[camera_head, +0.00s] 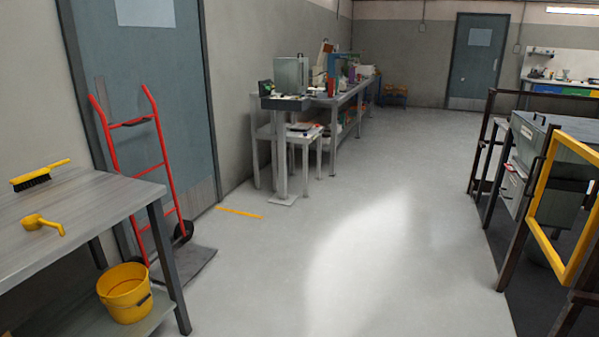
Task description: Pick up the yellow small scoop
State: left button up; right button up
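The yellow small scoop (42,223) lies on the grey table (95,210) at the left of the head view, near the middle of the tabletop. Its round bowl is to the left and its short handle points right. Nothing touches it. Neither of my grippers shows in the head view.
A yellow-handled brush (38,176) lies behind the scoop. A yellow bucket (125,292) stands on the table's lower shelf. A red hand truck (155,170) stands behind the table by a door. Open floor (350,240) lies right of the table; a machine with a yellow frame (545,190) stands far right.

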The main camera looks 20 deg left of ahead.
aim_at(44, 225)
jog(key=u, duration=0.85)
jog(key=i, duration=1.35)
jog(key=u, duration=1.35)
